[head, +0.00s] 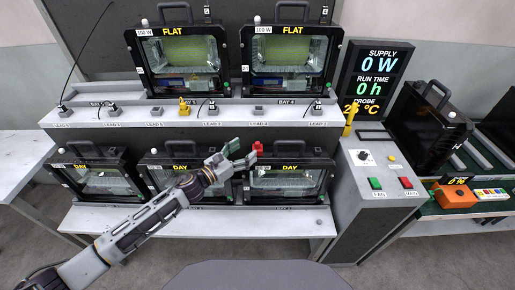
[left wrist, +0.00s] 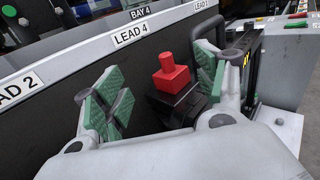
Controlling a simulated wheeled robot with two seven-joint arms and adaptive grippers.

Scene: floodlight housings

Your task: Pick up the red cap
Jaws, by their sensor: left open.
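The red cap (head: 258,147) is a small block with a narrower top. It sits at the top of the lower middle-right floodlight housing, just below the shelf edge. In the left wrist view the red cap (left wrist: 172,78) stands on a black block, between the spread fingers. My left gripper (head: 242,154) is open and empty, just left of the cap in the head view. Its green-padded fingers (left wrist: 160,82) show on both sides of the cap, and I cannot tell whether they touch it. My right gripper is not in view.
The shelf (head: 240,116) above carries leads and a yellow cap (head: 184,106). Floodlight housings (head: 180,62) stand on it and below it. A grey control box (head: 370,212) with green and red buttons is at right. The lower bench front (head: 270,224) is clear.

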